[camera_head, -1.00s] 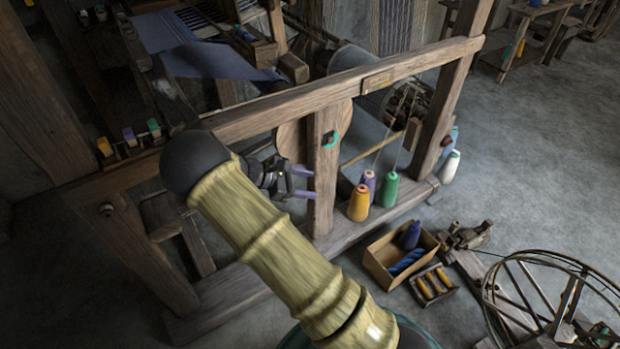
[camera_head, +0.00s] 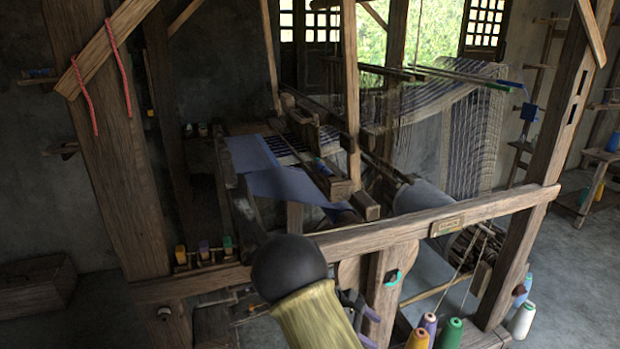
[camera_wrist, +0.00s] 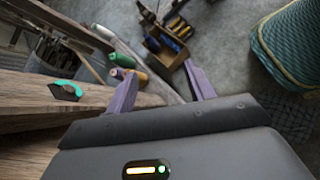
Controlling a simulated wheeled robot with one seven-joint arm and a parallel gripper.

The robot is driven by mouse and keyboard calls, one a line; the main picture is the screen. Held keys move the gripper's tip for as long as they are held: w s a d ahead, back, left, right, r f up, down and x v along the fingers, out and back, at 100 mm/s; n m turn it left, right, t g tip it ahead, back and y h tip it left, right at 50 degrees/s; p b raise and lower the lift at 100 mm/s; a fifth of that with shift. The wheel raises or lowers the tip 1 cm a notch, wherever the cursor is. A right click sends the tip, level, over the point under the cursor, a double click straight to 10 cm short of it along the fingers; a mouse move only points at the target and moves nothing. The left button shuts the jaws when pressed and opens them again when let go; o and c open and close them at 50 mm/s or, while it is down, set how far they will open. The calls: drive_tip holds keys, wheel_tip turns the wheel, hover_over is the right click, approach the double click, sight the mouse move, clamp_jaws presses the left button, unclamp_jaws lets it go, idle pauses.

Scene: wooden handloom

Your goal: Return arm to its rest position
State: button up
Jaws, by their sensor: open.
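My arm shows low in the head view, its dark round joint overlapping the loom's front beam (camera_head: 440,224). My gripper (camera_head: 368,325) is partly hidden behind the arm, its purple fingers beside the short wooden post (camera_head: 383,300). In the wrist view my gripper (camera_wrist: 162,90) has its two purple fingers spread apart, with nothing held between them. A dark knob with a teal ring (camera_wrist: 66,90) sits on the wood left of the fingers. The same teal-ringed knob (camera_head: 393,277) shows on the post in the head view.
Yarn cones stand near the post, including a green cone (camera_head: 450,334) and a white cone (camera_head: 522,320). An open box (camera_wrist: 166,48) lies on the floor beyond the fingers. A thick upright (camera_head: 530,190) rises at the right.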

drive_tip(key=s+a+r+m+t+y, duration=0.1)
drive_tip(key=s+r+m+t+y, duration=0.1)
drive_tip(key=s+r+m+y, duration=0.45)
drive_tip(key=s+r+m+t+y, duration=0.2)
drive_tip(key=s+r+m+y, duration=0.15)
drive_tip(key=s+m, duration=0.55)
wheel_tip(320, 180, up, 24)
drive_tip(key=s+n+p, duration=0.2)
drive_tip(key=p, duration=2.1)
drive_tip(key=shift+a, duration=0.2)
drive_tip(key=shift+f, duration=0.15)
drive_tip(key=shift+s, duration=0.1)
